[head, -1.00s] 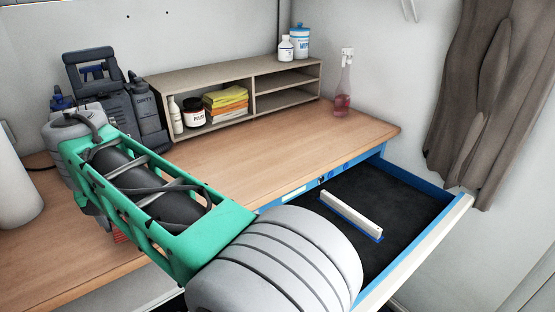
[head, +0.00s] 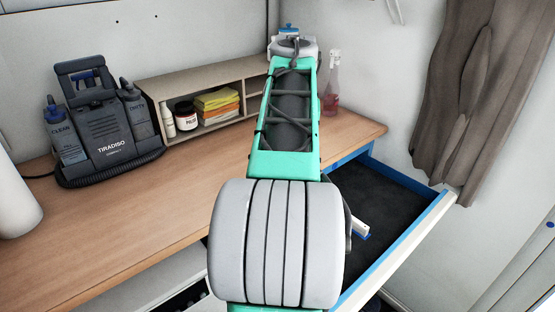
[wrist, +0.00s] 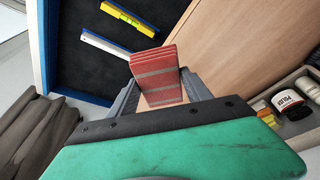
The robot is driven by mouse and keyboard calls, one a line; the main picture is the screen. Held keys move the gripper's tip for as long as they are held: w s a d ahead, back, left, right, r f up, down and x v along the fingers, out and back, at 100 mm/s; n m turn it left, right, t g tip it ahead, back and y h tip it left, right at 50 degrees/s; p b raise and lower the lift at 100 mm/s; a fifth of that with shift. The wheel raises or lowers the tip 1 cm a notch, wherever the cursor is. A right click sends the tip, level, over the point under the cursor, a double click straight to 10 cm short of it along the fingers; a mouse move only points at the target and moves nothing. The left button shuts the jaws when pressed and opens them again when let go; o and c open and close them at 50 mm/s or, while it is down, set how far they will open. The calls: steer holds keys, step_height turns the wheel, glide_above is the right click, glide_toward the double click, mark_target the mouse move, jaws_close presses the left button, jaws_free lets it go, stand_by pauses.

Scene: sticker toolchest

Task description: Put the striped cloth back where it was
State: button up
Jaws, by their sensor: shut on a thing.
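The striped cloth (wrist: 155,72) is a folded red stack with grey stripes, seen in the wrist view. My gripper (wrist: 161,93) is shut on it, with a dark finger on either side. It shows against the wooden worktop's edge, beside the open drawer; its height above the worktop is hard to tell. In the head view my arm hides the gripper and the cloth. The open drawer (head: 385,195) has a blue rim and a dark lining. In the wrist view, a white-and-blue bar (wrist: 105,43) and a yellow level (wrist: 130,17) lie in it.
A shelf unit (head: 190,83) on the worktop (head: 120,215) holds yellow and orange cloths (head: 218,104) and a jar (head: 186,116). A grey cleaning machine (head: 105,135) stands left. A pink spray bottle (head: 332,90) stands by the right wall, near a hanging curtain (head: 475,100). The middle worktop is clear.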

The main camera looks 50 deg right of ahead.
steer(key=w+d+f+p, duration=0.1)
steer(key=w+d+f, duration=0.1)
steer(key=w+f, duration=0.1)
steer(key=w+d+f+p, duration=0.1)
steer(key=w+d+f, duration=0.1)
steer(key=w+f, duration=0.1)
steer(key=w+d+f+p, duration=0.2)
steer(key=w+f, duration=0.1)
steer(key=w, duration=0.1)
steer(key=shift+d, duration=0.35)
steer(key=x, duration=0.2)
steer(key=shift+a+f, duration=0.15)
steer(key=shift+f, duration=0.3)
steer(key=shift+s+f, duration=0.1)
steer(key=shift+f, duration=0.15)
steer(key=shift+f, duration=0.15)
steer(key=o, duration=1.4)
steer(key=shift+o, duration=0.3)
